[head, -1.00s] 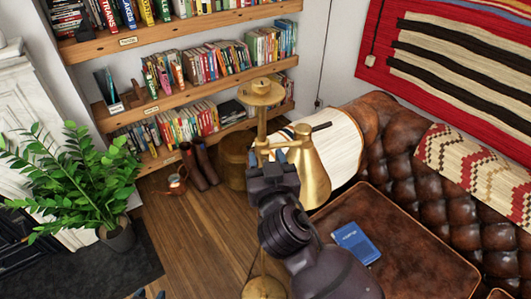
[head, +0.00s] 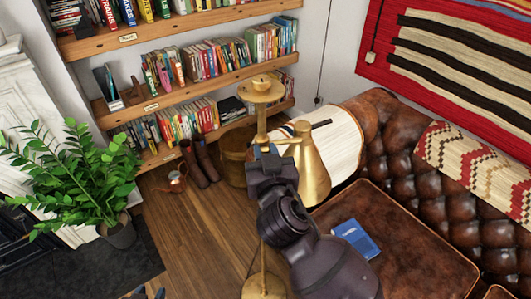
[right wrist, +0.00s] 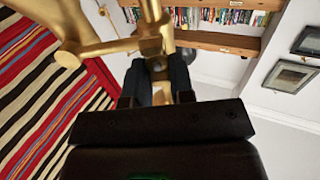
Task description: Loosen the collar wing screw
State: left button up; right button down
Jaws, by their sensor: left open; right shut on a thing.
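The brass floor lamp stands in the middle of the head view, with its upright pole (head: 261,125), a round top disc (head: 262,91) and a cone shade (head: 312,170) on a side arm. My right gripper (head: 264,152) is at the pole's collar, just below the side arm. In the right wrist view, its two dark fingers close on the small brass wing screw (right wrist: 158,68) in front of the collar (right wrist: 151,45). The fingers hide much of the screw.
A brown leather sofa (head: 400,240) with a blue book (head: 356,239) is on the right. Bookshelves (head: 190,90) stand behind the lamp. A potted plant (head: 75,185) is at left.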

jog(key=shift+n, duration=0.3)
jog(key=n, duration=0.5)
jog(key=a+n, duration=0.1)
jog(key=n, duration=0.5)
jog(key=f+n, duration=0.1)
jog(key=n, duration=0.5)
jog(key=shift+s+a+f, duration=0.1)
jog(key=shift+a, duration=0.05)
dwell(0.4)
jog(key=c, duration=1)
grip_release()
jog(key=s, duration=0.3)
jog(key=s+d+b, duration=0.1)
jog(key=s, duration=0.3)
jog(key=s+d, duration=0.1)
jog(key=s, duration=0.2)
jog(key=shift+s+b, duration=0.35)
